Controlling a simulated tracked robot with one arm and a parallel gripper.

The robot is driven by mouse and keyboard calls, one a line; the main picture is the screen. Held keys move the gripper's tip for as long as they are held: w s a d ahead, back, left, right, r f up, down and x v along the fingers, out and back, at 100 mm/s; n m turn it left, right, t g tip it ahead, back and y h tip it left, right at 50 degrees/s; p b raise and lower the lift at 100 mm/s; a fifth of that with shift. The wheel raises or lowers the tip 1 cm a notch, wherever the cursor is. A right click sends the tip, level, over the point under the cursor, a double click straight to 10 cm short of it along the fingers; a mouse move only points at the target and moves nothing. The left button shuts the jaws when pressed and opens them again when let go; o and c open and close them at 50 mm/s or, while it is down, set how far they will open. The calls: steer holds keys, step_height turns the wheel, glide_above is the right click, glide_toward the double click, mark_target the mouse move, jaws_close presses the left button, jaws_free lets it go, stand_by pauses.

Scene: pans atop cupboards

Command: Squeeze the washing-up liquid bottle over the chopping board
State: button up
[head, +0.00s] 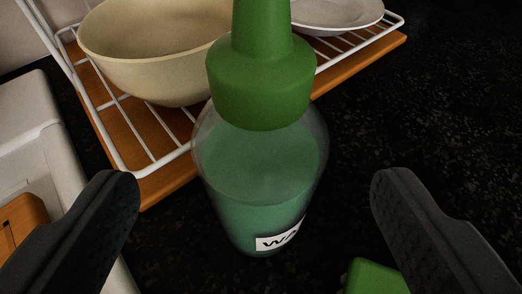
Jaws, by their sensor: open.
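The washing-up liquid bottle (262,185) stands upright on the black speckled counter in the middle of the view. It is clear with green liquid inside, a green cap and nozzle, and a white label partly showing "WA". My gripper (254,190) is open, with one dark finger to the left of the bottle and one to the right. Both fingers are apart from the bottle, with a gap on each side. An orange-brown wooden piece (22,232) shows at the lower left edge; I cannot tell whether it is the chopping board.
Behind the bottle, a white wire rack (125,156) over a wooden base holds a cream bowl (145,60) and a pale dish (335,14). A white sink edge (35,125) is at left. A green object (372,278) lies at the bottom right. The counter (440,130) is clear at right.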

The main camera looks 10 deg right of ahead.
mark_target(261, 185)
steer(key=shift+r+x, duration=0.15)
steer(key=shift+x, duration=1.15)
steer(key=shift+r+x, duration=0.1)
steer(key=shift+x, duration=1.2)
steer(key=shift+d, duration=0.1)
steer(key=c, duration=1.2)
